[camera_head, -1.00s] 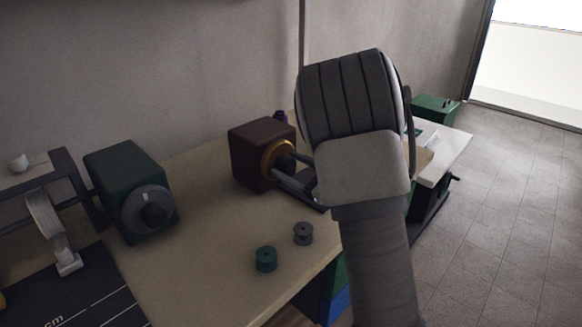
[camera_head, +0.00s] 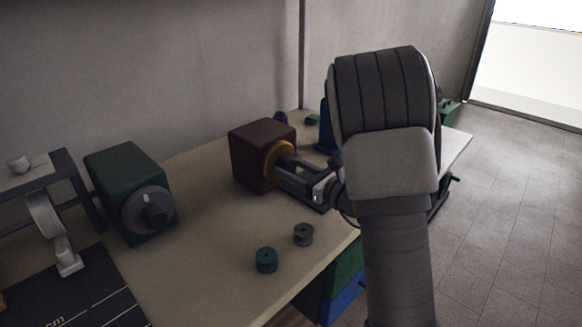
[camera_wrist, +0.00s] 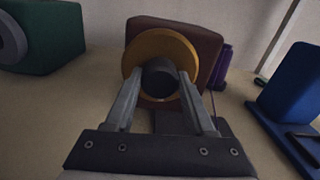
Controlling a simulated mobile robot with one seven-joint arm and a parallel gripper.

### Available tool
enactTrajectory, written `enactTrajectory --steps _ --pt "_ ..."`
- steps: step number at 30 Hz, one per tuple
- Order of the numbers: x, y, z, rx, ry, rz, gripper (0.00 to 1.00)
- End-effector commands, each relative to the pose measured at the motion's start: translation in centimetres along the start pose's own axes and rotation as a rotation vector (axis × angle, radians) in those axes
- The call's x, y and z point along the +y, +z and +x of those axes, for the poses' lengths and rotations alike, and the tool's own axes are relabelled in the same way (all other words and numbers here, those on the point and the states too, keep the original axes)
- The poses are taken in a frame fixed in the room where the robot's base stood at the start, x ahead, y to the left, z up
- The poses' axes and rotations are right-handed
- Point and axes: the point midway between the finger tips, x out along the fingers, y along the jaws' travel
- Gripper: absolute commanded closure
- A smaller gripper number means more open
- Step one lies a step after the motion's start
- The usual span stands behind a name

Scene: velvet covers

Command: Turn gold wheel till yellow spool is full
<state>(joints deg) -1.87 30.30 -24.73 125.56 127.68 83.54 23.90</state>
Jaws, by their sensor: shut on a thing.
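The gold wheel (camera_wrist: 171,44) is a round disc with a dark hub (camera_wrist: 159,79), mounted on the front of a dark maroon box (camera_wrist: 207,50). In the head view the gold wheel (camera_head: 274,160) faces right, towards my arm. My gripper (camera_wrist: 160,78) is shut on the dark hub, one finger on each side. In the head view my gripper (camera_head: 288,167) reaches in from the right at the wheel. I cannot make out a yellow spool in either current view.
A green box with a grey dial (camera_head: 148,208) stands left on the table. A teal spool (camera_head: 266,260) and a grey spool (camera_head: 303,234) stand near the front edge. A blue block (camera_wrist: 290,88) is right of the wheel. A dark ruled mat (camera_head: 85,295) lies front left.

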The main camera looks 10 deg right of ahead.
Motion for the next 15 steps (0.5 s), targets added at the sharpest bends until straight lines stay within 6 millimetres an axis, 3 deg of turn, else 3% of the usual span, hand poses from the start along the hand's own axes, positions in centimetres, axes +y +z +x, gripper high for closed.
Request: enactTrajectory --steps 15 --pt "-0.1 0.35 -0.11 0.001 -0.002 0.493 1.0"
